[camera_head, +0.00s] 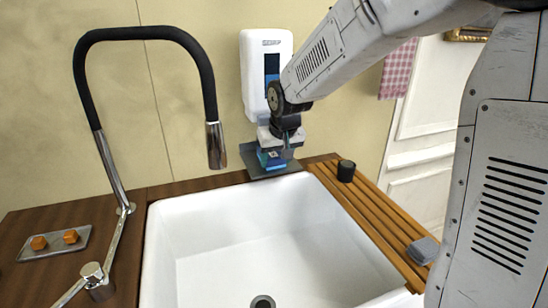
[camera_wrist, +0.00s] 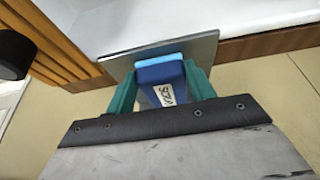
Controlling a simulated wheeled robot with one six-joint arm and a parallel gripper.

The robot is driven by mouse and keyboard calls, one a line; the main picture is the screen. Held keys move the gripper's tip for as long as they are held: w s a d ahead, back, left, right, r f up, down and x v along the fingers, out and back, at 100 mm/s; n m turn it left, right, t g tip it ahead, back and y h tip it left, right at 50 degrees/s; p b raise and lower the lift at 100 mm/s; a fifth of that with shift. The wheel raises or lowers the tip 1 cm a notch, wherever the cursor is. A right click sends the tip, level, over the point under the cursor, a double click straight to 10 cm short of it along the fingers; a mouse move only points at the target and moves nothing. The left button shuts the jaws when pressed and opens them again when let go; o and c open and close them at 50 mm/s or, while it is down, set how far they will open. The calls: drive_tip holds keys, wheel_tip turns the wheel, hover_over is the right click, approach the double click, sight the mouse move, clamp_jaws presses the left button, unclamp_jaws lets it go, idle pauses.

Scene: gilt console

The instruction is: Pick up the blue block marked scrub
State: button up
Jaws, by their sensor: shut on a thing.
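The blue block (camera_wrist: 162,75) has a white label with dark lettering, only partly readable, in the wrist view. My gripper (camera_wrist: 163,78) has its two green fingers shut on the block, one on each side. A lighter blue layer shows at the block's far end. In the head view the block (camera_head: 270,158) is seen at the end of my arm, over a grey plate (camera_head: 252,170) behind the sink, and my gripper (camera_head: 273,155) partly hides it. I cannot tell whether the block touches the plate.
A white sink (camera_head: 210,205) fills the front. A black faucet (camera_head: 140,34) arches at left. A white dispenser (camera_head: 255,85) hangs behind my gripper. A slatted wooden rack (camera_head: 370,220) at right holds a black cup (camera_head: 346,170) and a grey item (camera_head: 422,250). A tray (camera_head: 35,253) holds orange blocks.

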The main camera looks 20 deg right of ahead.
drive_tip(key=w+r+v, duration=0.1)
drive_tip(key=v, duration=0.6)
drive_tip(key=s, duration=1.8)
drive_tip(key=shift+s+f, duration=0.2)
drive_tip(key=shift+f, duration=0.05)
drive_tip(key=o, duration=0.4)
drive_tip(key=shift+c, duration=1.4)
drive_tip(key=shift+a, duration=0.1)
